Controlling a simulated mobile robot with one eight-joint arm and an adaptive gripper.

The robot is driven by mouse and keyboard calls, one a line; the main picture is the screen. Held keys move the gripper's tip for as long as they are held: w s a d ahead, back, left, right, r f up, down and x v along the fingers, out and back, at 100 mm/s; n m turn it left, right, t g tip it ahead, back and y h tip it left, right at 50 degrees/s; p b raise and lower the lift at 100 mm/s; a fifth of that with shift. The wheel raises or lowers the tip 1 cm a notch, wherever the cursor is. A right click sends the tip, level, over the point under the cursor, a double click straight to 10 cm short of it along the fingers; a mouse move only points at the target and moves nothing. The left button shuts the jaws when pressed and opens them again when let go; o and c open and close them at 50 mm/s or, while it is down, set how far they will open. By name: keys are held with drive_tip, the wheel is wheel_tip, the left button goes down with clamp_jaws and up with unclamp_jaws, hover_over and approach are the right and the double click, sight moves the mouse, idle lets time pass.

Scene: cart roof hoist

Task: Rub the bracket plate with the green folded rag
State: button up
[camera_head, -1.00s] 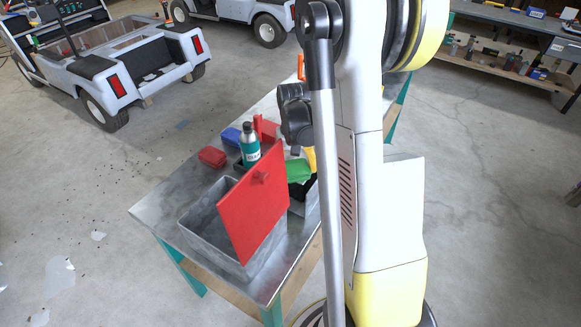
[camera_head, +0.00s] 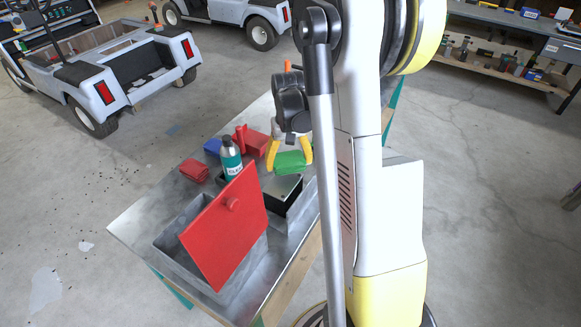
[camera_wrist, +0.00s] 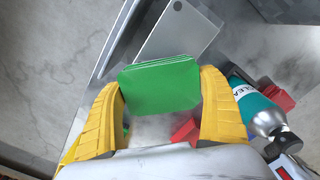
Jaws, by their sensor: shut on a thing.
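My gripper (camera_head: 289,156) is shut on the green folded rag (camera_head: 292,162), its yellow fingers on either side. In the wrist view the rag (camera_wrist: 160,85) spans between the fingers. A grey metal plate with a small hole (camera_wrist: 180,38), which looks like the bracket plate, lies just beyond the rag there and is partly hidden by it. In the head view the plate (camera_head: 284,187) lies on a black block or box, below the rag in the picture. The rag appears apart from the plate; the exact gap cannot be told.
A grey bin (camera_head: 180,250) with a tilted red lid (camera_head: 225,228) stands at the table's near end. A spray bottle or can (camera_head: 231,160), a red folded cloth (camera_head: 195,172), a blue item (camera_head: 212,147) and a red container (camera_head: 250,141) stand near. Bare tabletop (camera_head: 135,212) shows at left.

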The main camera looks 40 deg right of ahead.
drive_tip(key=shift+s+a+r, duration=0.15)
drive_tip(key=shift+a+r, duration=0.1)
drive_tip(key=shift+r, duration=0.45)
drive_tip(key=shift+d+r+p, duration=0.1)
drive_tip(key=shift+r+p, duration=0.6)
drive_tip(key=shift+p, duration=0.05)
drive_tip(key=shift+r+p, duration=1.1)
drive_tip(key=shift+r, duration=0.6)
